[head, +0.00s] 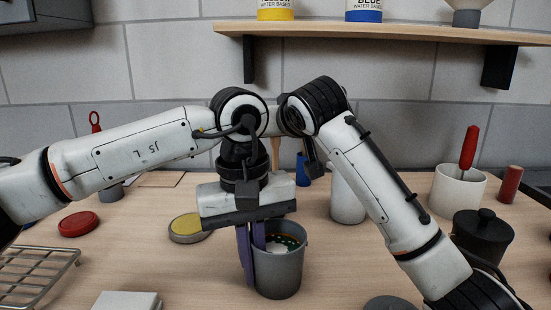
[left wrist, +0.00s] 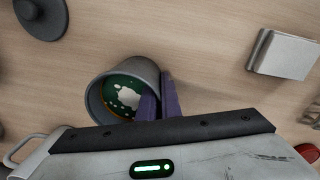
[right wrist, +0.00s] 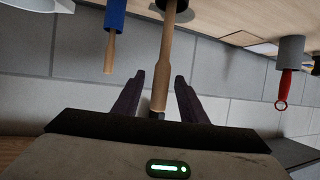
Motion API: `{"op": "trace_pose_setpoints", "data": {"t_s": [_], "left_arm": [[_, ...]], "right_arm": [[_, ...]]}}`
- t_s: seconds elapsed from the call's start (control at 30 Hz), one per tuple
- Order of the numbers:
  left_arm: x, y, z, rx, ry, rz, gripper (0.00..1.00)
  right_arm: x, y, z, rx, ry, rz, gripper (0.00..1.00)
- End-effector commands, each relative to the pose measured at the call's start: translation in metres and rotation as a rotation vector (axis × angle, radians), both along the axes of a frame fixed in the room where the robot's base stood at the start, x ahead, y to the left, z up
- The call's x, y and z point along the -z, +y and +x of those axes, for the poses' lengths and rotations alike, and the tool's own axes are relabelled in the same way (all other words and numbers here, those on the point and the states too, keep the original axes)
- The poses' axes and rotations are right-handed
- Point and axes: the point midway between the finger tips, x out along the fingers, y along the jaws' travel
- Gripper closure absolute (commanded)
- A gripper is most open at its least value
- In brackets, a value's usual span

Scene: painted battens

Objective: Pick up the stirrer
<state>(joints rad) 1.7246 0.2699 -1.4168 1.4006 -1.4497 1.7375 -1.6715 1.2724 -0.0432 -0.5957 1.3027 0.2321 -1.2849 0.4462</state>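A wooden stick (right wrist: 164,65), which may be the stirrer, stands with its base in something dark in the right wrist view. It also shows between my arms in the head view (head: 276,150). My right gripper (right wrist: 160,97) is open, one finger on each side of the stick, with gaps visible; in the head view it is mostly hidden. My left gripper (head: 251,250) is at the left wall of a grey pot (head: 280,274), one finger inside and one outside. The left wrist view shows the pot (left wrist: 97,98) with green and white inside; the fingers are close together on its wall.
A blue-handled tool (right wrist: 113,20) stands close beside the stick. A white cup (head: 457,193) with a red-handled tool (head: 469,148) and a black lidded pot (head: 483,235) are at right. A yellow-topped tin (head: 187,227), red lid (head: 78,224) and wire rack (head: 36,272) lie left.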

Motion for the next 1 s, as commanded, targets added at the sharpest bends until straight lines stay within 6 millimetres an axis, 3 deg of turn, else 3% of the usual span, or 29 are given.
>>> {"op": "trace_pose_setpoints", "data": {"t_s": [0.2,0.5,0.73,1.0], "left_arm": [[0.000,0.000,0.000,-0.001,-0.001,0.000,1.00],[0.000,0.000,0.000,-0.001,-0.001,0.000,1.00],[0.000,0.000,0.000,0.000,-0.001,0.000,1.00],[0.000,0.000,0.000,0.000,-0.001,0.000,1.00]], "right_arm": [[0.009,0.005,0.021,0.001,0.001,-0.002,0.62],[0.010,0.006,0.024,0.000,0.000,-0.001,0.62],[0.010,0.006,0.024,0.000,0.000,-0.001,1.00],[0.010,0.006,0.024,0.000,0.000,-0.001,1.00]]}}
